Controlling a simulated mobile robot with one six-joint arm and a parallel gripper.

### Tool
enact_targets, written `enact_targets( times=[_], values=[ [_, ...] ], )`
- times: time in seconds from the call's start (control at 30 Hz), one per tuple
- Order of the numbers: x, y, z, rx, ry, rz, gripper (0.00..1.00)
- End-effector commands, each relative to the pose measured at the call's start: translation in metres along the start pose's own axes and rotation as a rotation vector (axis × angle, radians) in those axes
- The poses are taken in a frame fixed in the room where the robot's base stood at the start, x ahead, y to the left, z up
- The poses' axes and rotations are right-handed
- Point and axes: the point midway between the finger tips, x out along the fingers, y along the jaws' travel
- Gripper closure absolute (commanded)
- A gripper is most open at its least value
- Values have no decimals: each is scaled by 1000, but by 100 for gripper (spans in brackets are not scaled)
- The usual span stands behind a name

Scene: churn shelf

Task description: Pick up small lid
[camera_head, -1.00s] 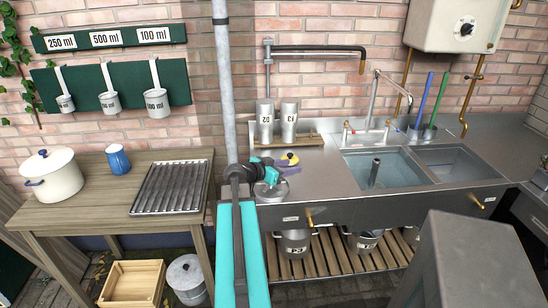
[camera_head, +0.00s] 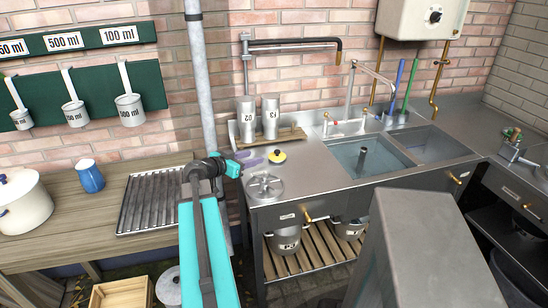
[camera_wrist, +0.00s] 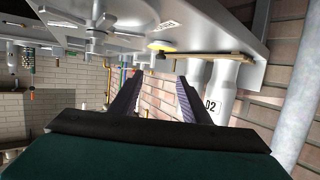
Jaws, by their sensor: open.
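My gripper's height above the counter is hard to tell.
A yellow round object with a black knob (camera_head: 277,156) lies just behind the lid. Two metal canisters (camera_head: 258,120) stand on a wooden rack behind. A grey pipe (camera_head: 203,80) rises beside my arm. A slotted metal tray (camera_head: 150,200) lies on the left table. Counter right of the lid is clear.

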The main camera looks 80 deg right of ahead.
Motion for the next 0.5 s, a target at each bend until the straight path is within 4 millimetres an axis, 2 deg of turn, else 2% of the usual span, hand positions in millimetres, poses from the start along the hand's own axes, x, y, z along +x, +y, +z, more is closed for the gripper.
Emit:
enact_targets(
  times=[0.27, 0.5],
  values=[
    [6, -1, 0, -1, 0, 0, 57],
    [34, -2, -1, -1, -1, 1, 57]
  ],
)
